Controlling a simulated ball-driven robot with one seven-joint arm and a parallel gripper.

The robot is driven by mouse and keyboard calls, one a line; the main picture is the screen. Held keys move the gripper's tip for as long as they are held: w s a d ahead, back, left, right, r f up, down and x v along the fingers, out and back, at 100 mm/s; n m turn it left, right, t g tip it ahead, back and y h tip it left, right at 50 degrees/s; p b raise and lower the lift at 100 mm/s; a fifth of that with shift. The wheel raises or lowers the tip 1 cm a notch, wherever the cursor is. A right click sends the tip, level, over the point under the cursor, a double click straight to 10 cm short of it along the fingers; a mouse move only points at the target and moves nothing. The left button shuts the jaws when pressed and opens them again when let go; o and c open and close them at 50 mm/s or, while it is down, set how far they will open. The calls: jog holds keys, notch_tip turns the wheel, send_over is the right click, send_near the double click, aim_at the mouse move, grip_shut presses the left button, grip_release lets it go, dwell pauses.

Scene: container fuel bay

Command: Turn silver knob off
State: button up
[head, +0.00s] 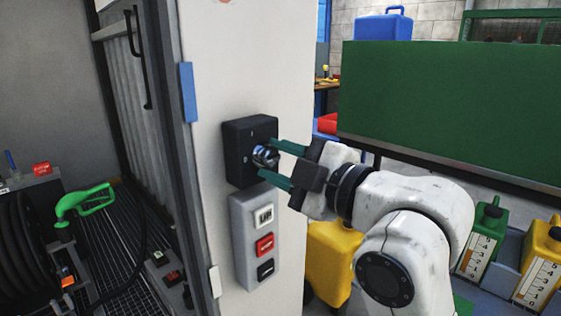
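The silver knob (264,156) is a small shiny dial on a black switch box (238,150), mounted on the white wall panel. My gripper (272,163) reaches in from the right with two green fingers. One fingertip is above the knob's right side and the other is below it, with a gap between them. The fingers look spread around the knob. I cannot tell whether either finger touches it. The knob's exact pointer direction is too small to read.
A grey button box (255,236) with a white, a red and a black button is just below the switch box. A green nozzle (84,203) is at the left. A yellow container (332,262) stands behind my arm. Green and yellow canisters are at the right.

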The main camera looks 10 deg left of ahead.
jog(key=shift+o, duration=1.4)
jog(key=v, duration=1)
jog(key=shift+s+d+b, duration=0.3)
